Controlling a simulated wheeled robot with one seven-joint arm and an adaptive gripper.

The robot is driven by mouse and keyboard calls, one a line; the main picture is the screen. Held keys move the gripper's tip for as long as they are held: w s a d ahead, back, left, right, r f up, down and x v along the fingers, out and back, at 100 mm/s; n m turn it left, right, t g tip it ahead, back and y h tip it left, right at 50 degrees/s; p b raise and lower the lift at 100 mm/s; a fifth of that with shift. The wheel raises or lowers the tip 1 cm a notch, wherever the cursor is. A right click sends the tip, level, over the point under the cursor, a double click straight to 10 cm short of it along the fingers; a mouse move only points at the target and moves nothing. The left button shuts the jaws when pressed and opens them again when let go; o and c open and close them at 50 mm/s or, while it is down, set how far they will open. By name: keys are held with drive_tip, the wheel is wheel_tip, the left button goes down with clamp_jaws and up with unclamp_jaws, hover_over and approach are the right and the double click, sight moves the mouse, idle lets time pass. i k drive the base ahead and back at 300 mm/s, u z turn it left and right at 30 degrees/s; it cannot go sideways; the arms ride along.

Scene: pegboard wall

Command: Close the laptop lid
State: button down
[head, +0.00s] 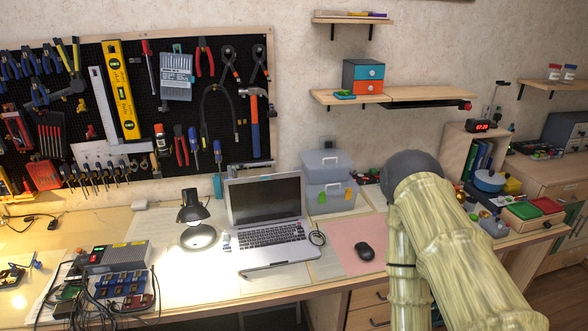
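A silver laptop (271,250) stands open on the desk, left of the middle of the table front. Its lid (264,201) is raised and leans slightly back, with a dark screen facing me. The keyboard (265,236) is uncovered. My pale arm (440,235) rises at the right, with its bend near the storage boxes' height, clear of the laptop in the picture. My gripper is not in view, so whether it is open or shut does not show.
A lit black desk lamp (192,207) stands close left of the laptop. A black mouse (366,251) lies on a pink mat (350,233) to its right. Grey storage boxes (328,181) stand behind it at the right. Wired electronics (115,270) occupy the front left.

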sight(256, 200)
drive_tip(key=z, duration=0.8)
drive_tip(key=i, duration=0.85)
drive_tip(key=u, duration=0.45)
